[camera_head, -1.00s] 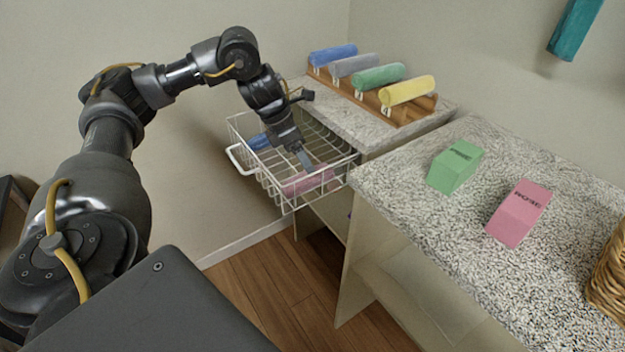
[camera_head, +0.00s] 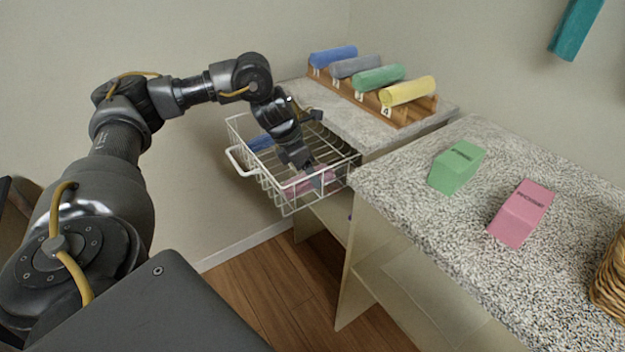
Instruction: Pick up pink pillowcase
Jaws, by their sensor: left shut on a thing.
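The pink pillowcase (camera_head: 296,189) lies in the white wire basket (camera_head: 283,208), near its front right side, partly hidden by the wires and my gripper. My left gripper (camera_head: 314,176) reaches down into the basket from above and is shut on the pink pillowcase. My right gripper is not in view.
A blue cloth (camera_head: 261,142) lies at the basket's back left. Blue, grey, green and yellow rolls (camera_head: 407,91) sit on a numbered wooden rack.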

